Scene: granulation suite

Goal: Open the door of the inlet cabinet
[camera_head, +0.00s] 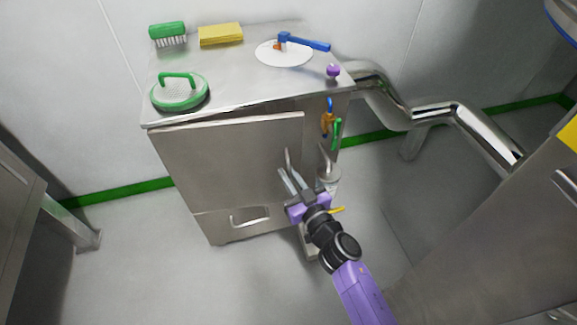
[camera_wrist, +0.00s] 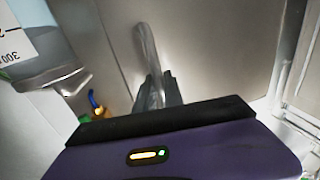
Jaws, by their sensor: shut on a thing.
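The inlet cabinet (camera_head: 175,215) is a steel box against the wall. Its upper front door (camera_head: 215,165) stands slightly ajar. A dark wedge shows under the top's front edge, and the door's right edge sits out from the body. The bar handle (camera_head: 288,157) is upright near the door's right edge. My gripper (camera_head: 289,178) is shut on this handle. In the wrist view the handle (camera_wrist: 147,45) rises from between my fingers (camera_wrist: 157,90), with the door panel (camera_wrist: 215,45) behind. The inside of the cabinet is hidden.
On the cabinet top lie a green brush (camera_head: 167,33), a yellow sponge (camera_head: 221,35), a green-handled round pad (camera_head: 180,92) and a white disc (camera_head: 270,55) with a blue-handled tool. A steel pipe (camera_head: 440,112) runs right. Floor is open at front left.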

